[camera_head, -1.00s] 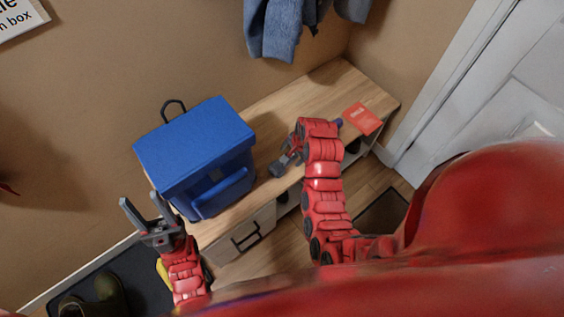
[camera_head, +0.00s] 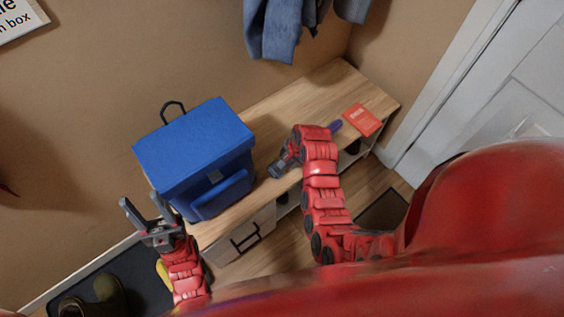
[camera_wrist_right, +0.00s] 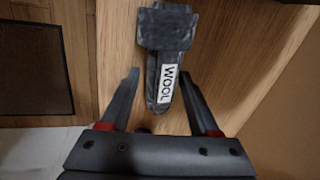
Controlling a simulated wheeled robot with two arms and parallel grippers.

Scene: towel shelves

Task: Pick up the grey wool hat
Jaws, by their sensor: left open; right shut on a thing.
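The grey wool hat (camera_wrist_right: 166,30) is a dark grey folded piece with a white WOOL label, seen in the right wrist view over the wooden bench top. My right gripper (camera_wrist_right: 160,76) has its fingers on either side of the hat's narrow labelled part and is shut on it. In the head view my right gripper (camera_head: 281,164) is low over the bench, right of the blue box, and the hat is hard to tell from it. My left gripper (camera_head: 148,212) is open and empty, in front of the blue box's left side.
A blue box (camera_head: 194,145) with a black handle stands on the wooden bench (camera_head: 330,86). A red card (camera_head: 361,119) lies near the bench's right end. Blue clothing (camera_head: 274,32) hangs above. Boots (camera_head: 98,298) stand on a dark mat at lower left. The bench back is clear.

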